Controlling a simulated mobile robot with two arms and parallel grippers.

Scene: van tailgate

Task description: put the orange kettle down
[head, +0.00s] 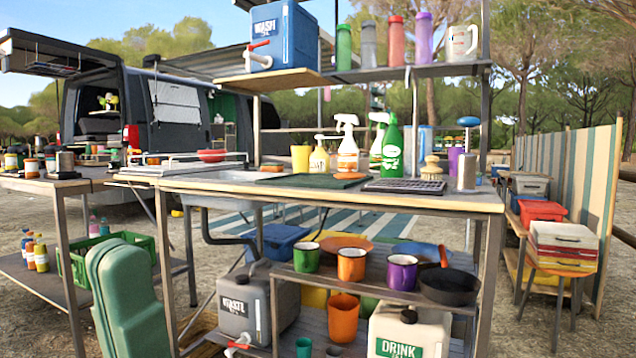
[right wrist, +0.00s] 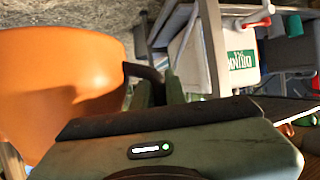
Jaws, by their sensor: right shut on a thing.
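The orange kettle (right wrist: 55,95) fills the left of the right wrist view, close to the camera. Only part of its rounded body shows, with a dark handle piece (right wrist: 143,71) at its right side. My right gripper (right wrist: 160,88) is shut on this handle; its green fingers partly hide the grip. Neither the kettle in my grip nor my right gripper can be made out in the head view.
The bench top (head: 450,200) carries spray bottles, a green cloth (head: 310,181) and a dark rack (head: 404,186). Its front right is bare. The lower shelf holds mugs (head: 351,264) and a black pan (head: 450,287). A DRINK container (head: 408,330) stands below, also in the wrist view (right wrist: 225,55).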

